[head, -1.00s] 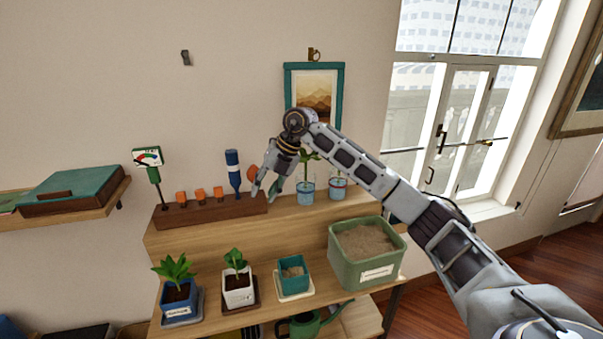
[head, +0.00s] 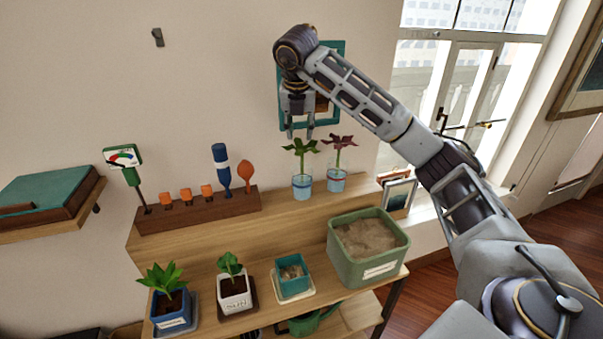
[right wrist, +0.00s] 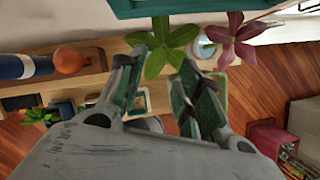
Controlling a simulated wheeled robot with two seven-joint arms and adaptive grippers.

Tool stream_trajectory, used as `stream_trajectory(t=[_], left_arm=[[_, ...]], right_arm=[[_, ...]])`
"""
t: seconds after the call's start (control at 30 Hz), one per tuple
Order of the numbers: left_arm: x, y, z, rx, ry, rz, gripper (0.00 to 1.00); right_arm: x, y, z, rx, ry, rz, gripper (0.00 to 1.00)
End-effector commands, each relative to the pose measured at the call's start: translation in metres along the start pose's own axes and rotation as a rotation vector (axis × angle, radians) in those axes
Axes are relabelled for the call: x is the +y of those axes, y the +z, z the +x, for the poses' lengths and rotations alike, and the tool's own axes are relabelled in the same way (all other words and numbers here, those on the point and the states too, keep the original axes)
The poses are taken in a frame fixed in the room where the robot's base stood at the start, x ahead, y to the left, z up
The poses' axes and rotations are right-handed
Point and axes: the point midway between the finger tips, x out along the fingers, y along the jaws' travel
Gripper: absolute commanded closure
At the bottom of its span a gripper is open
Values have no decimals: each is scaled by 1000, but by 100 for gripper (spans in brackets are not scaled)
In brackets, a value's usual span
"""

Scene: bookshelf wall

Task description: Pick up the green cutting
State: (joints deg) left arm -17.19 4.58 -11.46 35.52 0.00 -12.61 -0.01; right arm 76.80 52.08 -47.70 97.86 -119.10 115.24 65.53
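The green cutting (head: 300,152) stands in a glass of water with a blue band (head: 302,187) on the upper shelf. A reddish-purple cutting (head: 339,147) stands in a similar glass (head: 336,181) just to its right. My right gripper (head: 299,132) is open and empty, fingers pointing down, just above the green cutting. In the right wrist view, the green cutting's leaves (right wrist: 163,46) show beyond and between the fingertips of the right gripper (right wrist: 155,65). The gripper does not appear closed on it. My left gripper is not in view.
A wooden tool rack (head: 197,212) stands left of the glasses. A large green planter of soil (head: 370,262), a small teal pot (head: 292,285) and two potted plants are on the lower shelf. A framed picture (head: 338,75) hangs behind my arm. A small frame (head: 398,194) stands right of the glasses.

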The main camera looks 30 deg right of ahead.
Motion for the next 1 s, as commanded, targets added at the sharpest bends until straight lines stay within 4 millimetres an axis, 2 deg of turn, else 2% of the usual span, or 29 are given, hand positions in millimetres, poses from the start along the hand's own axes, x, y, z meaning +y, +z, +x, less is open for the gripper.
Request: stream_trajectory(t=[0.17, 0.37, 0.8, 1.0], left_arm=[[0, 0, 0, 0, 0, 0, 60], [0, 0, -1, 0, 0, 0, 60], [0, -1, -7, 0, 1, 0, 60], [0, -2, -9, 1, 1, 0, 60]], right_arm=[[0, 0, 2, 1, 1, -1, 65], [0, 0, 13, 3, 0, -1, 65], [0, -1, 67, 3, 0, -1, 65], [0, -1, 83, 1, 2, -1, 65]])
